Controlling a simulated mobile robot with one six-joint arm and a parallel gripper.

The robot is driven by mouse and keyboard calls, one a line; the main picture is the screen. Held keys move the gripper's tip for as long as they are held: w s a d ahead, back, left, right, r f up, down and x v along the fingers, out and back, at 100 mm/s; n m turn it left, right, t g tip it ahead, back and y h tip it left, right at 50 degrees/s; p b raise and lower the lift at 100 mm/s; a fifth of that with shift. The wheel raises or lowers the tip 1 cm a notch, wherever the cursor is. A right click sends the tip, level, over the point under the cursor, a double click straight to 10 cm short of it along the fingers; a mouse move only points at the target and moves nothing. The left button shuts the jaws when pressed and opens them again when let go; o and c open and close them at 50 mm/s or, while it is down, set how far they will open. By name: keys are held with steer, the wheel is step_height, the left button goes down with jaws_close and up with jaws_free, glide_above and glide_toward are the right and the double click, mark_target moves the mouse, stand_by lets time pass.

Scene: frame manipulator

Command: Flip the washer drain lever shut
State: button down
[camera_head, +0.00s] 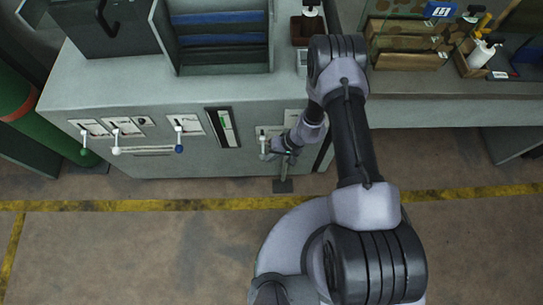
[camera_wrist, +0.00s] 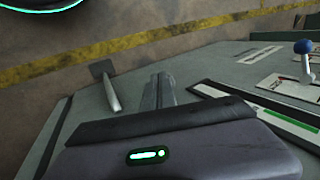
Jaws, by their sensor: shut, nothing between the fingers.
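The grey machine's front panel (camera_head: 200,160) carries several small levers on white plates. A lever with a pale handle (camera_head: 263,143) hangs down just left of my gripper (camera_head: 284,156); I cannot read its label or tell if it is the drain lever. It does not show clearly in the wrist view. A lever with a blue knob (camera_head: 179,148) is further left and also shows at the right of the wrist view (camera_wrist: 304,47). My gripper's fingers (camera_wrist: 158,88) are shut together and empty, close to the panel. Whether they touch the lever cannot be told.
Two more pale-handled levers (camera_head: 115,149) (camera_head: 84,150) sit at the panel's left. A grey pedal-like piece with a dark plate (camera_head: 283,186) juts out below my gripper. A workbench (camera_head: 440,85) stands right. The floor (camera_head: 150,240) in front, with a yellow line, is clear.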

steer(key=shift+r, duration=0.25)
steer(key=shift+r+p, duration=0.5)
steer(key=shift+r, duration=0.25)
steer(key=shift+d, duration=0.1)
